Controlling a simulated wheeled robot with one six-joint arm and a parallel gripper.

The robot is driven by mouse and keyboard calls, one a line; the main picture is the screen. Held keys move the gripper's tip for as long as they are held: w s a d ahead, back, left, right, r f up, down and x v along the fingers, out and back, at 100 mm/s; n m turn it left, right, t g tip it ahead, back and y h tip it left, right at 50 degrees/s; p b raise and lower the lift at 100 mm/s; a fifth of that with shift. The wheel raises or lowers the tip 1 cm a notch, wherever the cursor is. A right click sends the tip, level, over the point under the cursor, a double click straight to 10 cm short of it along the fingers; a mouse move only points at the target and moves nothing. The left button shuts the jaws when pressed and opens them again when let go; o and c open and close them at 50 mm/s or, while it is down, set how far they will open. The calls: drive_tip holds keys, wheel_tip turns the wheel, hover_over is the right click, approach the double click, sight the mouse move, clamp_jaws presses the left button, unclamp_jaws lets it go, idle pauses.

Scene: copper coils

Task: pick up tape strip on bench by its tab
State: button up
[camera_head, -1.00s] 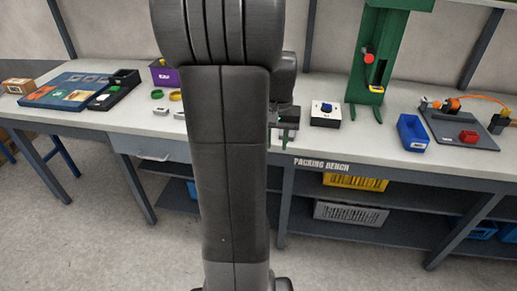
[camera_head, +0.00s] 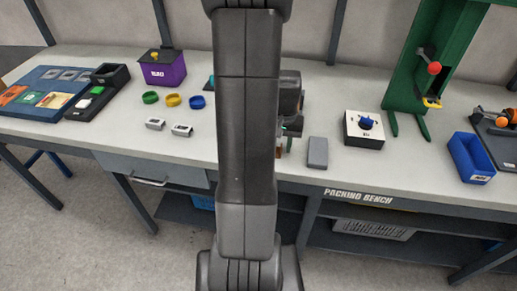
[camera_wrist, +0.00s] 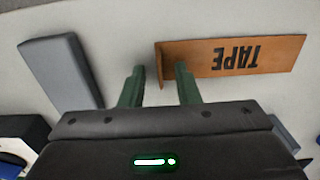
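The tape strip (camera_wrist: 240,57) is a flat orange-brown piece with TAPE printed on it, upside down in the wrist view. It lies on the pale bench (camera_head: 340,80). Its tab (camera_wrist: 159,64) stands up at the strip's left end in the wrist view. My gripper (camera_wrist: 159,75) is open, its two green fingers apart. The tab appears in the gap between them, with the right finger in front of the strip's edge. Whether the fingers are level with the tab is unclear. In the head view my arm hides most of the strip and gripper.
A grey block (camera_wrist: 62,72) lies left of the fingers in the wrist view; it also shows in the head view (camera_head: 317,153). A box with a blue knob (camera_head: 364,128), a green stand (camera_head: 405,90) and a blue bin (camera_head: 471,157) are further right.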

drive_tip(key=shift+f, duration=0.1)
drive_tip(key=shift+c, duration=0.4)
clamp_jaws()
